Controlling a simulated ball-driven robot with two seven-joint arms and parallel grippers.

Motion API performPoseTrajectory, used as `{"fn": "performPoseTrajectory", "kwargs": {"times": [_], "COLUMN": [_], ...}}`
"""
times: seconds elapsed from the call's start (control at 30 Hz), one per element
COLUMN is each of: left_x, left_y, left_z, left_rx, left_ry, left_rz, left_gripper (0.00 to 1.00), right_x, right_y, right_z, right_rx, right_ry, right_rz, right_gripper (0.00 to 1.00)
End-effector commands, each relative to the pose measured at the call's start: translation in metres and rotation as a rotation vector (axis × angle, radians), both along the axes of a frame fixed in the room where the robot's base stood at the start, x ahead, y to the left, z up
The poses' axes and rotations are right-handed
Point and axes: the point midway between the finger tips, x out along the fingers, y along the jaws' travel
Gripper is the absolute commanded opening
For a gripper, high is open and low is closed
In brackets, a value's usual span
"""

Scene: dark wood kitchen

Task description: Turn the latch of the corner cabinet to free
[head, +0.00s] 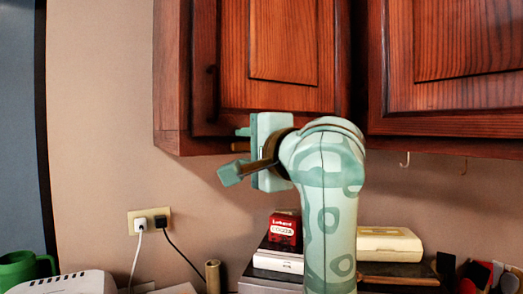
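The corner cabinet (285,50) is the red-brown wooden wall cabinet with a framed door, at the top middle of the head view. A dark upright handle (211,95) shows at the lower left of its door. I cannot make out a latch for certain; my gripper covers part of the cabinet's lower edge. My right gripper is not in view.
A second wooden cabinet (455,60) hangs at the right, with hooks (404,160) under it. Below are a red box (285,230), a cream box (389,244), a wall outlet (149,220) with cords, a white appliance (62,284) and a green mug (22,270). The wall left of the gripper is clear.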

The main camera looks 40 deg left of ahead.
Motion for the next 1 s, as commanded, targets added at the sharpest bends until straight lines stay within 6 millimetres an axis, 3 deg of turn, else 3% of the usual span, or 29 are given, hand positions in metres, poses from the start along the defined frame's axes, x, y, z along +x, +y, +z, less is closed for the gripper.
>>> {"fn": "performPoseTrajectory", "kwargs": {"times": [0.17, 0.4, 0.6, 0.8, 1.0], "left_x": [-0.007, -0.025, -0.038, -0.043, -0.044], "left_y": [-0.029, -0.093, -0.133, -0.152, -0.153], "left_z": [-0.001, -0.001, 0.001, 0.000, 0.000], "left_rx": [-0.001, 0.000, 0.002, 0.000, -0.001], "left_ry": [0.000, 0.001, -0.002, 0.000, -0.001], "left_rz": [-0.007, -0.006, -0.001, -0.001, -0.001], "left_gripper": [0.37, 0.37, 0.37, 0.37, 0.37], "right_x": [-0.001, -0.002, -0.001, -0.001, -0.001], "right_y": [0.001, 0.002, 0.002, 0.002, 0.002], "right_z": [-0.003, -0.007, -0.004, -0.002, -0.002], "right_rx": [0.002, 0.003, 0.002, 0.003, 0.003], "right_ry": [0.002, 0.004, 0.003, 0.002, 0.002], "right_rz": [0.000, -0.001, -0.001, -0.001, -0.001], "right_gripper": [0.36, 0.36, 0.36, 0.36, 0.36]}}
